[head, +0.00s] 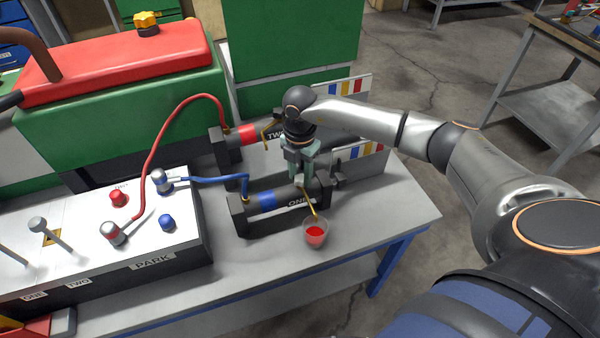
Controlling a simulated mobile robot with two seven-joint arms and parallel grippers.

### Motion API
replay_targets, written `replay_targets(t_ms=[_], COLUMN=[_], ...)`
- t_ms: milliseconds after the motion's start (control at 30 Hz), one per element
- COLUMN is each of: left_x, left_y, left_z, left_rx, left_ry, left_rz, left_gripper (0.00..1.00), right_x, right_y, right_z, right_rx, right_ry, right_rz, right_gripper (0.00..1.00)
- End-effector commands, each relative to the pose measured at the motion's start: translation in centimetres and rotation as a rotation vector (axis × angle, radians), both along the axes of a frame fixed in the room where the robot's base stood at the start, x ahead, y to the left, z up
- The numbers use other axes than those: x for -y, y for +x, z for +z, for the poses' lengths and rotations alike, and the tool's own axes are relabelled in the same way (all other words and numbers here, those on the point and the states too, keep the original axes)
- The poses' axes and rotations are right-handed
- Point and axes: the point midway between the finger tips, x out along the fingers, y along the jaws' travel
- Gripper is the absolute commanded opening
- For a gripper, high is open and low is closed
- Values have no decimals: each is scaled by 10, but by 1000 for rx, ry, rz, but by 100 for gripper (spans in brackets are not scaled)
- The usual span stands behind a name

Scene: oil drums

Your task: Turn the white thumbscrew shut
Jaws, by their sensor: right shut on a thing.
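My right gripper (303,178) reaches down over the right end of the black cylinder marked ONE (285,200), which has a blue band. Its greenish fingers are shut at the top of the cylinder, where the brass spout (311,203) begins. The white thumbscrew is not clearly visible; the fingers cover the spot they grip. The spout slants down to a clear cup (316,233) with red liquid in it. My left gripper is out of view.
A second cylinder marked TWO (247,140), with a red band, lies behind. Red (163,142) and blue (215,180) hoses run to fittings on the white-topped control box (180,231). A striped card (356,86) stands behind my wrist. The grey bench (405,205) is clear at right.

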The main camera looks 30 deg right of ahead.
Motion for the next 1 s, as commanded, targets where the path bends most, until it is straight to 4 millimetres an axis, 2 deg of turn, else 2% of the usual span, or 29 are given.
replay_targets(t_ms=[67,100,333,667,767,1000], left_x=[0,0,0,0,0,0], left_y=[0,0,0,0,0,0], left_z=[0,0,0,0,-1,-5], left_rx=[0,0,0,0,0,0], left_ry=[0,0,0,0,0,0], left_rz=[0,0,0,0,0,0], left_gripper=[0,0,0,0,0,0], right_x=[2,2,1,0,1,1], right_y=[1,1,1,1,1,2], right_z=[2,2,1,4,15,65], right_rx=[4,4,3,2,4,8], right_ry=[-3,-3,-1,1,0,0], right_rz=[-4,-4,-2,0,0,-1], right_gripper=[0,44,70,71,71,71])
